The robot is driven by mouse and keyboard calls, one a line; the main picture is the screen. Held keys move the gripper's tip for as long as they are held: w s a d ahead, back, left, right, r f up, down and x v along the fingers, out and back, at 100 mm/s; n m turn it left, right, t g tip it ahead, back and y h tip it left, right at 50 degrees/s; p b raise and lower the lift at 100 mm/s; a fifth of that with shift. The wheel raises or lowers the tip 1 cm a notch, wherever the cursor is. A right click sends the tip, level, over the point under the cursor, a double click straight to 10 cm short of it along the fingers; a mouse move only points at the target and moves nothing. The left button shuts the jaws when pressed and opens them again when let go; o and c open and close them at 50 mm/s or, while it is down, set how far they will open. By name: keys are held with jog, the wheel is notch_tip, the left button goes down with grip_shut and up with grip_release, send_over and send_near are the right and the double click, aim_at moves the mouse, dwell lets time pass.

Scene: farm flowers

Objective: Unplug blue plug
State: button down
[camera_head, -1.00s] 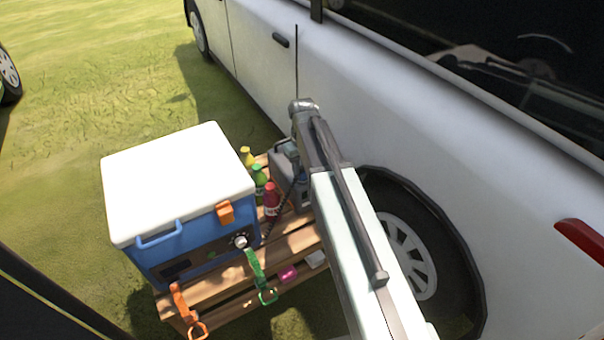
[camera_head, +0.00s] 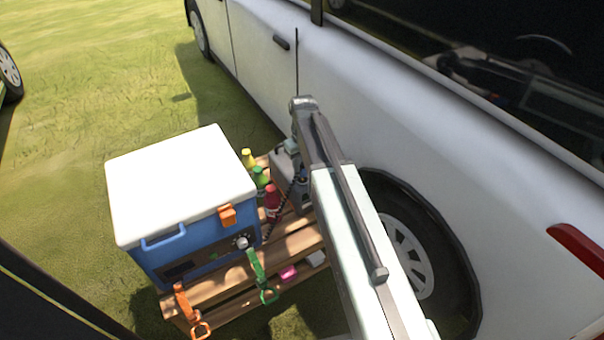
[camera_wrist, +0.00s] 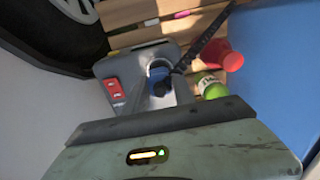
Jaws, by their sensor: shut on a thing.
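The blue plug (camera_wrist: 159,76) is between the fingers of my gripper (camera_wrist: 164,90) in the wrist view, and the gripper is shut on it. A dark coiled cable (camera_wrist: 208,42) runs from the plug. The grey power box (camera_wrist: 112,68) with a red switch (camera_wrist: 113,90) is right behind the plug; I cannot tell whether the plug still sits in its socket. In the head view my arm hides most of the gripper, and the grey box (camera_head: 281,167) shows just left of the arm.
The box stands on a wooden pallet table (camera_head: 297,243) with red (camera_head: 272,200), green (camera_head: 260,177) and yellow (camera_head: 248,158) bottles beside it. A blue cooler with a white lid (camera_head: 180,180) stands left. A white van (camera_head: 400,110) is close on the right. Grass lies open at far left.

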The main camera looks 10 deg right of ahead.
jog(key=shift+r+p, duration=1.55)
jog(key=shift+r, duration=0.15)
